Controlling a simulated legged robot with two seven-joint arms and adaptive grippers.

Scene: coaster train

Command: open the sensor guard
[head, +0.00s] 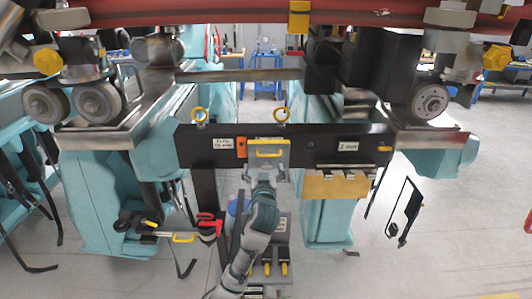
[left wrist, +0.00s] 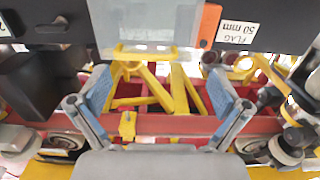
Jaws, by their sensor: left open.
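The sensor guard appears to be the pale, see-through plate (head: 268,165) with a yellow handle (head: 269,154) at the middle of the dark crossbar. In the left wrist view the plate (left wrist: 150,20) is at the top, with its pale yellow edge or handle (left wrist: 155,54) along the lower side. My left gripper (head: 265,176) is just below the handle in the head view. In the left wrist view its two blue-padded fingers (left wrist: 160,98) are spread wide and empty, apart from the plate. The gripper partly hides the plate's lower part. My right gripper is not in view.
The dark crossbar (head: 310,140) carries an orange block (head: 241,147), white labels and yellow rings above. A tan bracket (head: 336,186) hangs at the right. A red-handled tool (head: 208,222) lies on a shelf at the lower left. Teal supports stand on both sides.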

